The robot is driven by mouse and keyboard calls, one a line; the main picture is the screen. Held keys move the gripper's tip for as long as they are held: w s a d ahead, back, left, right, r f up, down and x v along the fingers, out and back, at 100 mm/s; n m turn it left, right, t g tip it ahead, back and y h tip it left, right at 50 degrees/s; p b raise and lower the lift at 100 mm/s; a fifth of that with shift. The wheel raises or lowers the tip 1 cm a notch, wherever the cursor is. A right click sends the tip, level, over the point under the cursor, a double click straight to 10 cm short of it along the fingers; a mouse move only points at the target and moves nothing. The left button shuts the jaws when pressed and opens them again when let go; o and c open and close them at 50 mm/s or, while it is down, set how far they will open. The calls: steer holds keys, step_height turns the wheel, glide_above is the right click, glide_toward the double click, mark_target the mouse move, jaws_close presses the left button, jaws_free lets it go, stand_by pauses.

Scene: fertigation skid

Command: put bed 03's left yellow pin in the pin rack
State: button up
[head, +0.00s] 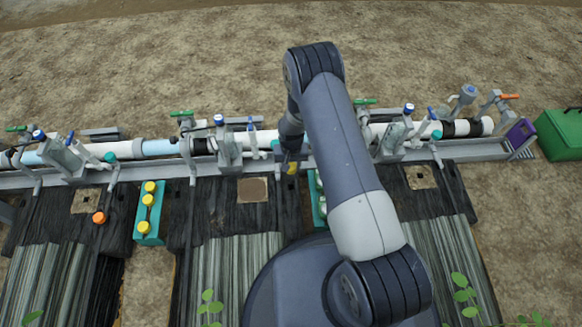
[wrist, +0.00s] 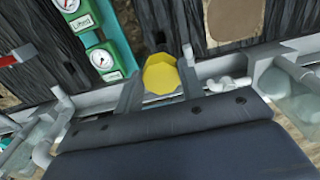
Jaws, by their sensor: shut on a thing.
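My gripper (head: 290,160) is over the pipe rail near the middle of the head view, partly covered by my own arm. It is shut on a yellow pin (head: 292,168). In the wrist view the pin's faceted yellow head (wrist: 161,74) sits between the two grey fingers of my gripper (wrist: 160,84). The pin's lower part is hidden. A teal block (head: 148,226) with three yellow round heads stands left of my gripper; I cannot tell whether it is the pin rack. No bed number is readable.
Pipes with valves run along a grey rail (head: 255,162). A teal gauge panel (wrist: 107,60) is near my gripper. An orange knob (head: 99,217) lies on the left bed. A purple holder (head: 520,134) and green box (head: 562,133) stand at right. Bare soil lies behind the rail.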

step_height(320, 180, up, 13)
steer(key=p, duration=0.6)
steer(key=shift+r, duration=0.2)
